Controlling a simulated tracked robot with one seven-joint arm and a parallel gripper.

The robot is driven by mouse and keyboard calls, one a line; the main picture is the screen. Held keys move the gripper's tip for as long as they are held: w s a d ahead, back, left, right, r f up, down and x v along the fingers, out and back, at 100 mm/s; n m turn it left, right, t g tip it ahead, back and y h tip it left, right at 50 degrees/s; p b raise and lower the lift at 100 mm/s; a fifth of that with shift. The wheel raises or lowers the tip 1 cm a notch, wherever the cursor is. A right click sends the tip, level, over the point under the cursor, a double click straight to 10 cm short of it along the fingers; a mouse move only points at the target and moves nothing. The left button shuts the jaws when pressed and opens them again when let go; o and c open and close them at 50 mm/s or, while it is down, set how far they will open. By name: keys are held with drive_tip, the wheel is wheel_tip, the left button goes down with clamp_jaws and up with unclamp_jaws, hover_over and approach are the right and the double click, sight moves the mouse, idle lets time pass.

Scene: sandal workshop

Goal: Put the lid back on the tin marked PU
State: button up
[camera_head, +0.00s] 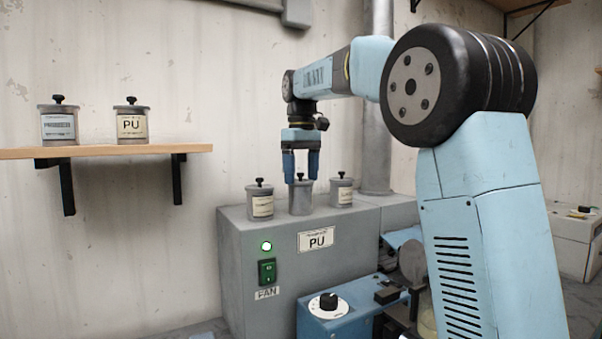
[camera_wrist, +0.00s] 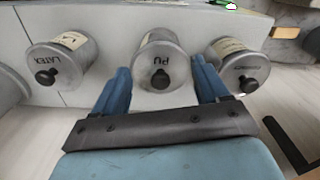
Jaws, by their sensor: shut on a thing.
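A grey tin (camera_head: 300,201) stands in the middle of a row on the grey cabinet. A lid marked PU (camera_wrist: 152,50) with a black knob is over it; in the wrist view its knob (camera_wrist: 160,78) faces me. My gripper (camera_head: 301,180) points straight down, its blue fingers on either side of the lid, shut on it. It also shows in the wrist view (camera_wrist: 161,82). I cannot tell whether the lid is seated on the tin or slightly above it. Another tin marked PU (camera_head: 131,126), with a knobbed lid on, stands on the shelf.
Lidded tins stand close on both sides, left (camera_head: 260,205) and right (camera_head: 341,194); one lid reads LATEX (camera_wrist: 68,58). The cabinet (camera_head: 245,262) bears a PU sign (camera_head: 318,239) and a green fan switch (camera_head: 267,271). A wooden shelf (camera_head: 110,151) holds another lidded tin (camera_head: 59,126).

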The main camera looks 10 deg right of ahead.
drive_tip(key=o, duration=1)
drive_tip(key=shift+r, duration=0.15)
drive_tip(key=shift+r, duration=3.35)
drive_tip(key=shift+c, duration=0.4)
clamp_jaws()
drive_tip(key=shift+f, duration=2.5)
